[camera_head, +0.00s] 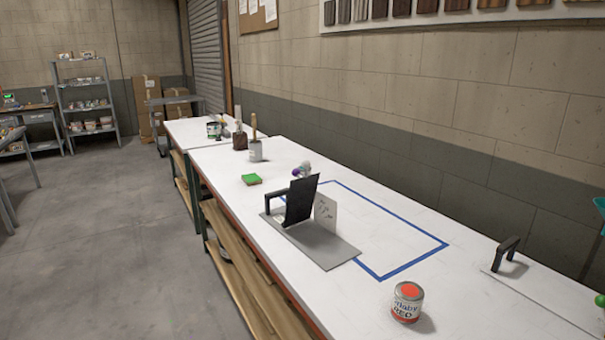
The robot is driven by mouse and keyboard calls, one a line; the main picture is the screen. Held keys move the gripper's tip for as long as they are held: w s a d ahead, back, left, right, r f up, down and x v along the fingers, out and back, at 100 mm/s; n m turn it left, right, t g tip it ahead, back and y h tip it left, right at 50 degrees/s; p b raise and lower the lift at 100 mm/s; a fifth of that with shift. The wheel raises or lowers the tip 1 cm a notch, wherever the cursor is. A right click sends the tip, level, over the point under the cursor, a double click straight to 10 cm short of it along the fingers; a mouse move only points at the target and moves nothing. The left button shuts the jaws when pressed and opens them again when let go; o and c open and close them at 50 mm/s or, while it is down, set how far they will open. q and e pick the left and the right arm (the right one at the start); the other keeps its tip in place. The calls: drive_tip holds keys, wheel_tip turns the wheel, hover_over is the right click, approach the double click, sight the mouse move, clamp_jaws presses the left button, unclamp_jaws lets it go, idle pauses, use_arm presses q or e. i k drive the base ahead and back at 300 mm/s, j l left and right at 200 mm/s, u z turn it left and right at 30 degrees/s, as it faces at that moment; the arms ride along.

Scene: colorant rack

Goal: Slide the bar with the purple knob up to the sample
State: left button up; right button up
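A small purple knob (296,172) shows on the long white bench, just behind a black upright panel (300,203). A pale rounded thing (306,167) is right beside it. The bar under the knob is hidden or too small to make out. The black panel stands on a grey plate (322,246), with a black handle (276,196) at its left. I cannot tell which thing is the sample. Neither of my grippers is in view.
A blue outlined rectangle (412,254) lies behind the plate, mostly bare. A red paint can (407,302) stands near the front edge. Another black handle (507,250) and a green knob (600,300) are at right.

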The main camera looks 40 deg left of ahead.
sight(296, 173)
drive_tip(key=i+j+z, duration=0.15)
drive_tip(key=j, duration=0.95)
drive_tip(key=i+j+z, duration=0.15)
drive_tip(key=i+j, duration=0.15)
drive_tip(key=j, duration=0.8)
drive_tip(key=i+j+z, duration=0.15)
drive_tip(key=j, duration=1)
drive_tip(key=j+z, duration=0.15)
drive_tip(key=j, duration=1.3)
drive_tip(key=k+j, duration=0.1)
drive_tip(key=j, duration=0.3)
